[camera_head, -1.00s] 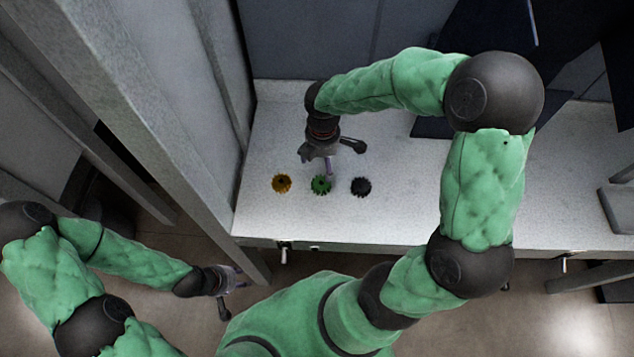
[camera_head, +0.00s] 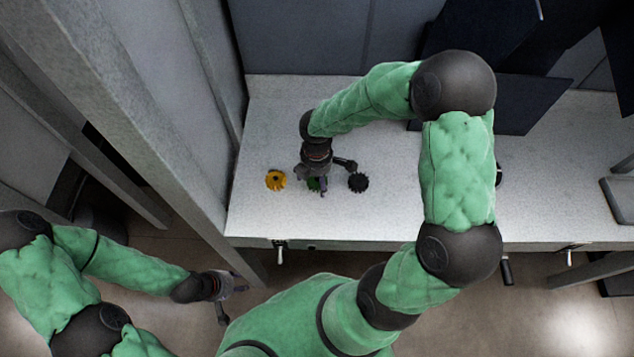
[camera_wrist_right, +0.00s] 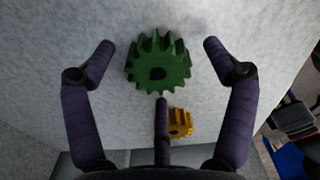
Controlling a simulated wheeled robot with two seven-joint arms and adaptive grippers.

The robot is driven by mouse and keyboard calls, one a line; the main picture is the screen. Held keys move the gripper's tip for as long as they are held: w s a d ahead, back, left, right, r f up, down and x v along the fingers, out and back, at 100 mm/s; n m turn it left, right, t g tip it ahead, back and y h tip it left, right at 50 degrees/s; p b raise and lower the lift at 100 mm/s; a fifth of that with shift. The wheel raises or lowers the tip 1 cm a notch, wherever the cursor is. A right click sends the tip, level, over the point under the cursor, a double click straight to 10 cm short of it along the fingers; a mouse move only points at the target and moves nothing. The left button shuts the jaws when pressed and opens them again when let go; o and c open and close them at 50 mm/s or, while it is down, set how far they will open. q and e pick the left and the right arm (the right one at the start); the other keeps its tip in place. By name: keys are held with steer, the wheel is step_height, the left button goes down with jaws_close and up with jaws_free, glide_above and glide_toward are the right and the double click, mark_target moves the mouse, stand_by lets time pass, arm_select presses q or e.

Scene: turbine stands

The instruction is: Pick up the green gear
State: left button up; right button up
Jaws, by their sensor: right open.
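In the right wrist view the gripper (camera_wrist_right: 157,45) holds nothing. My left gripper (camera_head: 236,284) is off the table at lower left; its jaw state is unclear.
A yellow gear (camera_head: 276,180) lies left of the green one and also shows in the right wrist view (camera_wrist_right: 180,123). A grey post (camera_head: 120,110) stands at the left.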

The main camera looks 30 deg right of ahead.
steer(key=shift+f, duration=0.3)
jaws_close()
steer(key=shift+r, duration=0.1)
steer(key=shift+r, duration=0.45)
step_height(320, 180, up, 2)
steer(key=shift+p, duration=0.55)
steer(key=s+d+r+p, duration=0.2)
steer(key=s+r+p, duration=0.2)
steer(key=s+r, duration=0.6)
steer(key=s, duration=0.4)
